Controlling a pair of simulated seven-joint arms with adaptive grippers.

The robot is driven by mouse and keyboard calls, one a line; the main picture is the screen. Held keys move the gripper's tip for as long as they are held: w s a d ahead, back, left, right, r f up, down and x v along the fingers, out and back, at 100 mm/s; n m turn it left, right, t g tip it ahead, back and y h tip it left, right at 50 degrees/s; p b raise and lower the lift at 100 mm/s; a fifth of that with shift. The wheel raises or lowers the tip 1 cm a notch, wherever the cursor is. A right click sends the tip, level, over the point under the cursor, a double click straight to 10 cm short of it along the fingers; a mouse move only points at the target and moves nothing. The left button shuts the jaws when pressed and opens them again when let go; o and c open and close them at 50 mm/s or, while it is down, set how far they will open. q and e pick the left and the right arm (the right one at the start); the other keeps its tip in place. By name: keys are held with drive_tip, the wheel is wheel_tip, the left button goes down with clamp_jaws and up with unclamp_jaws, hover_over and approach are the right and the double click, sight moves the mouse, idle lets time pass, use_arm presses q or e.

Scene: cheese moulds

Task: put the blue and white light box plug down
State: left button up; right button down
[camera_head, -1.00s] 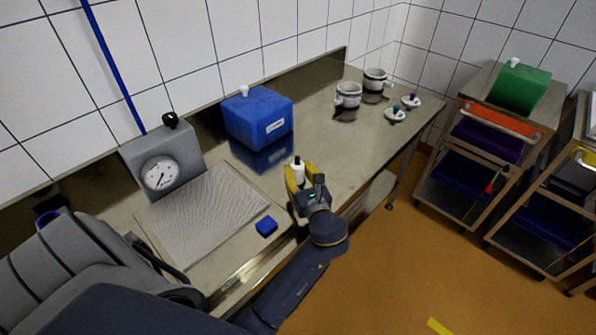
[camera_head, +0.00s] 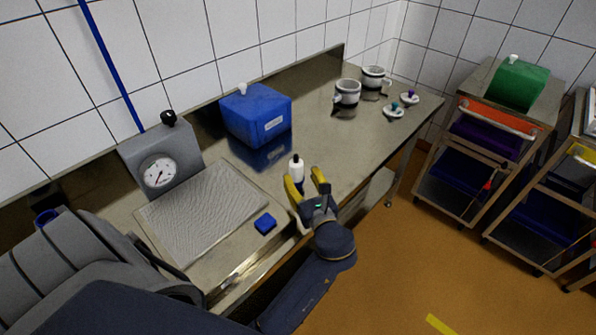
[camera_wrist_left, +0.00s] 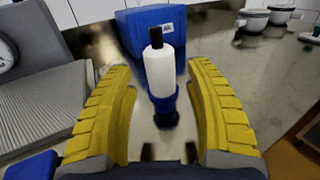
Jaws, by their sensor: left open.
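The blue and white plug (camera_head: 297,171) stands upright on the steel table, with a white body and a black top. In the left wrist view the plug (camera_wrist_left: 160,75) also shows a blue lower part, with its dark reflection below it. My left gripper (camera_head: 305,181) has yellow fingers spread apart and empty, just on the near side of the plug. In the wrist view the plug is ahead, in the gap between the fingers, and neither finger touches it. My right gripper is not in view.
A blue box (camera_head: 257,115) with a white knob stands behind. A small blue block (camera_head: 265,223) lies left of the gripper, by a ridged plate (camera_head: 200,215) and a dial gauge (camera_head: 160,172). Two white pots (camera_head: 347,93) and two small lids (camera_head: 393,111) are at the far right.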

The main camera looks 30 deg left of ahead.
sight(297, 159)
use_arm(q)
drive_tip(key=shift+v, duration=1.6)
drive_tip(key=x, duration=0.7)
drive_tip(key=shift+a, duration=0.15)
drive_tip(key=shift+w+a+r, duration=0.15)
drive_tip(key=shift+w+r, duration=0.05)
drive_tip(key=shift+r, duration=1.9)
